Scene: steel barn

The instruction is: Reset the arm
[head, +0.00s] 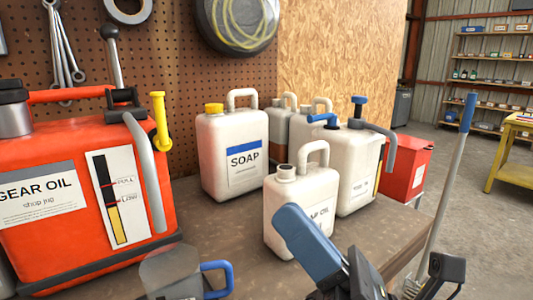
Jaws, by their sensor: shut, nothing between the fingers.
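Part of my own arm (315,245), a blue and dark link, reaches up from the bottom edge in the head view. More dark parts (447,268) show at the bottom right, and I cannot tell whether they are mine. I see no fingertips of my gripper. The blue link overlaps the lower front of a white jug (300,195) and hides part of its label, which ends in "OIL". I cannot tell whether they touch. Nothing is seen held.
A red GEAR OIL jug (60,140), a clear measuring cup (172,272) with a blue handle, a SOAP jug (228,150) and more white jugs (355,165) crowd the bench (205,225). A blue-tipped pole (447,185) leans at the right. Open floor (480,235) lies beyond.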

